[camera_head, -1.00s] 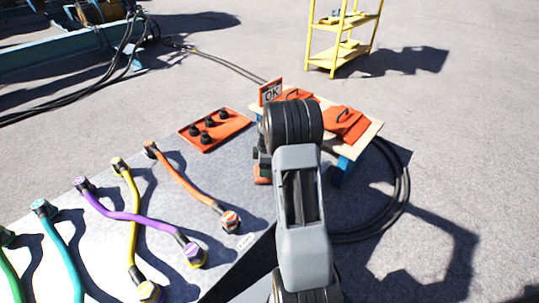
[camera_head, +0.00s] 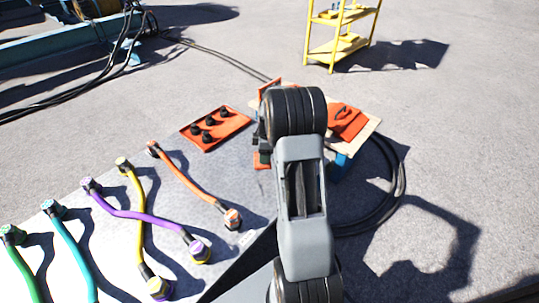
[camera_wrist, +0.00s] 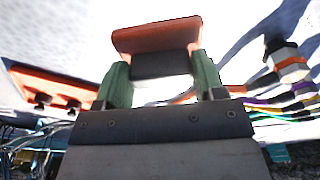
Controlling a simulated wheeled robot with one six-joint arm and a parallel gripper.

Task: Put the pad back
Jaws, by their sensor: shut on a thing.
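The pad (camera_wrist: 157,37) shows in the wrist view as an orange plate with a dark block under it. My gripper (camera_wrist: 161,67) is shut on the dark block, with a green finger on either side. In the head view the pad (camera_head: 262,160) is a small orange patch below my gripper (camera_head: 262,142), left of the wooden bench and apparently above the grey surface. My arm hides much of the gripper and the near-left part of the bench.
The wooden bench (camera_head: 367,130) carries an orange piece with a black handle (camera_head: 346,121). An orange tray (camera_head: 234,129) with several black knobs lies left. Coloured cables lie on the grey table, including an orange one (camera_head: 187,180). A yellow shelf (camera_head: 337,50) stands behind.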

